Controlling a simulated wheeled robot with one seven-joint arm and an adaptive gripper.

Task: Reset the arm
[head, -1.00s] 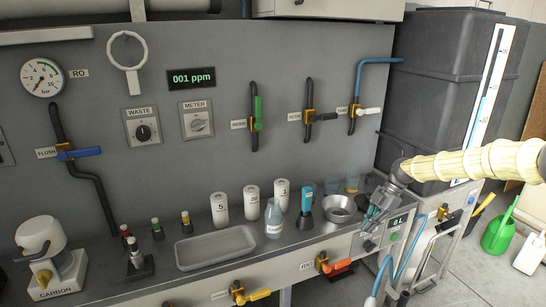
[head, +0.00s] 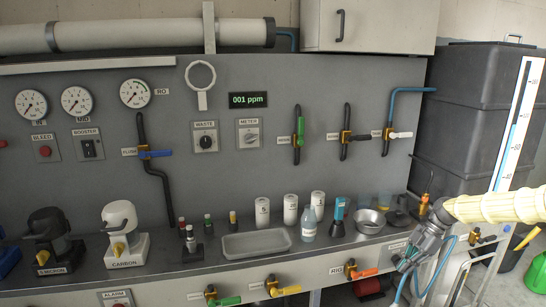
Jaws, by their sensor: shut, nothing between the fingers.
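My gripper (head: 406,262) hangs at the end of my cream-sleeved arm (head: 495,207), which enters from the right edge. The gripper points down and to the left, in front of the right end of the bench. Its fingers are small in this view and shut with nothing seen in them. Its body hides part of the bench's front edge.
The bench holds a grey tray (head: 238,253), a blue-tinted bottle (head: 309,224), white cylinders and a metal bowl (head: 370,221). Colored valve handles line its front. A dark tank (head: 478,105) stands at the right, with blue hoses (head: 401,290) below.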

